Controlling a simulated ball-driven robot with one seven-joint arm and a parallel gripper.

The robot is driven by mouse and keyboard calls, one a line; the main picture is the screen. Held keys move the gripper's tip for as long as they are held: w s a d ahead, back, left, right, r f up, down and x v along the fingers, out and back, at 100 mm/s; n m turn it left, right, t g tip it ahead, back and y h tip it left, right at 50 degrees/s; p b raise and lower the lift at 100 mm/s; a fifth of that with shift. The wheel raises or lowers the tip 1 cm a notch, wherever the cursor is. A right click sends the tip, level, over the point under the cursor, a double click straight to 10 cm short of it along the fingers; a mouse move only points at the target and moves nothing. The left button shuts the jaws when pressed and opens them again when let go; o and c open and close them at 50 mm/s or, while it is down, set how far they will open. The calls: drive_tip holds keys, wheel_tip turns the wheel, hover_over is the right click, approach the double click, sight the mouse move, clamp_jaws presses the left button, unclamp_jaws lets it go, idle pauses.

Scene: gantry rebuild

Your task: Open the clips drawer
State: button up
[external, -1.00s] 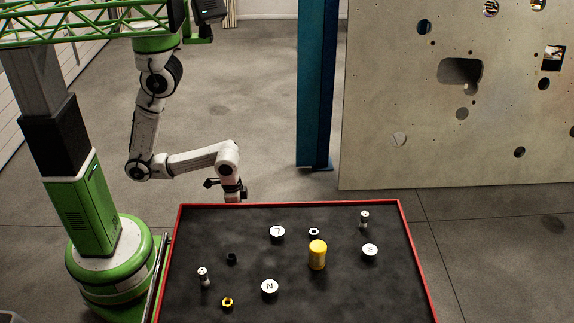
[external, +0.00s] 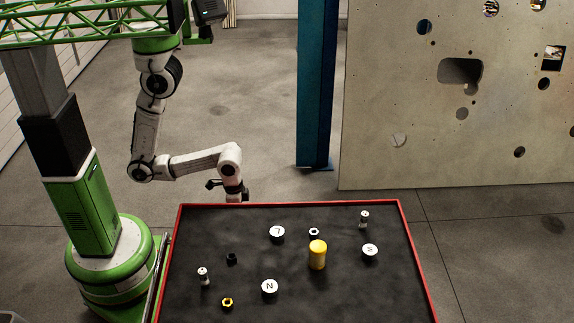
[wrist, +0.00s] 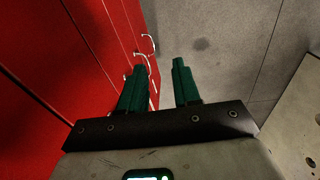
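The wrist view shows a red drawer front (wrist: 95,40) with several thin metal handles, running along the left. One handle (wrist: 148,44) is beyond my fingertips, and another handle (wrist: 141,62) is close by my left green finger. No label shows, so I cannot tell which drawer is the clips drawer. No drawer visibly sticks out. My gripper (wrist: 158,66) is open, its two green fingers apart with nothing visibly held between them. In the external view, my wrist is just behind the table's far edge, and the fingertips and drawer fronts are hidden.
The red-rimmed table (external: 300,204) has a black top bearing a yellow cylinder (external: 318,255), white lettered discs (external: 270,287), and small nuts and fittings. A blue post (external: 315,90) and a holed panel (external: 450,120) stand behind. Grey floor is open behind the table.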

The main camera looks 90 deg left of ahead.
drive_tip(key=w+d+g+h+b, duration=0.2)
drive_tip(key=w+d+h+b, duration=0.1)
drive_tip(key=w+d+h, duration=0.45)
drive_tip(key=w+a+r+t+h+b, duration=0.1)
drive_tip(key=w+a+r+h+b, duration=0.2)
drive_tip(key=w+a+r+h, duration=0.6)
drive_tip(key=shift+h, duration=0.45)
drive_tip(key=d, duration=0.4)
drive_tip(key=d+p, duration=0.1)
drive_tip(key=d, duration=0.3)
drive_tip(key=d+f, duration=0.1)
drive_tip(key=d, duration=0.3)
drive_tip(key=shift+w+p, duration=0.3)
drive_tip(key=shift+p, duration=0.1)
drive_tip(key=shift+a, duration=0.1)
clamp_jaws()
